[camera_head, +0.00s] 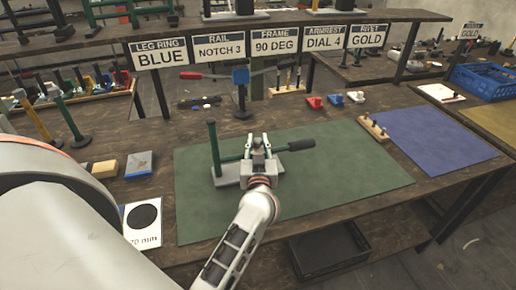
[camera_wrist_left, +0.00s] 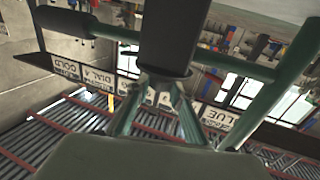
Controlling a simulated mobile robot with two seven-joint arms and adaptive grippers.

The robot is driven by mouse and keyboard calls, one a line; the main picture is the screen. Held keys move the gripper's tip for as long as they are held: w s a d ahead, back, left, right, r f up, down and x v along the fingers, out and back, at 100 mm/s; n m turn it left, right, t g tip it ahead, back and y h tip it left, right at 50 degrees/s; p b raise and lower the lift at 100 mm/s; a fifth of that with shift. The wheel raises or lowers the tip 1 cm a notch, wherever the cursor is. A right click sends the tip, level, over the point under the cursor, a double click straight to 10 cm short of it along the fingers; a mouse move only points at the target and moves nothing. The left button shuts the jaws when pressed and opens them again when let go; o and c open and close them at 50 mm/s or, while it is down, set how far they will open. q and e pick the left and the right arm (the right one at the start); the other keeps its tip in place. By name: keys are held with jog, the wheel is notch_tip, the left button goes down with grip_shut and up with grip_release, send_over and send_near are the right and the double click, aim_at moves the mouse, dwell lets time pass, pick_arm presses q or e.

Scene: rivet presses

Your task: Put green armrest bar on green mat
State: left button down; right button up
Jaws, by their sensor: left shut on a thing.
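The green armrest bar (camera_head: 235,157) runs level toward a black grip (camera_head: 300,145) on its right end. It also shows in the left wrist view (camera_wrist_left: 235,64), with its black grip at the left. My left gripper (camera_head: 257,140) is shut on the bar near its middle, with its fingers covering part of it. A green upright post (camera_head: 213,147) stands at the bar's left end, by a grey base (camera_head: 226,178). The bar, post and base are over the green mat (camera_head: 340,195). Whether the base touches the mat is hard to tell. My right gripper is not in view.
A blue mat (camera_head: 435,145) lies to the right, with a small wooden block with pegs (camera_head: 373,128) beside it. Yellow (camera_head: 105,169) and blue (camera_head: 138,164) blocks lie left of the green mat. A black bin (camera_head: 330,250) sits below the table. The green mat's right half is clear.

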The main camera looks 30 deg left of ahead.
pick_arm(q)
jog(key=shift+f, duration=0.25)
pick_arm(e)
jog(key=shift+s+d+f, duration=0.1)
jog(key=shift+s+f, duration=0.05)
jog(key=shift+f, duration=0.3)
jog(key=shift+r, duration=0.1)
pick_arm(q)
jog(key=c, duration=2)
grip_release()
jog(key=shift+f, duration=0.15)
jog(key=shift+c, duration=0.2)
jog(key=shift+o, duration=1.3)
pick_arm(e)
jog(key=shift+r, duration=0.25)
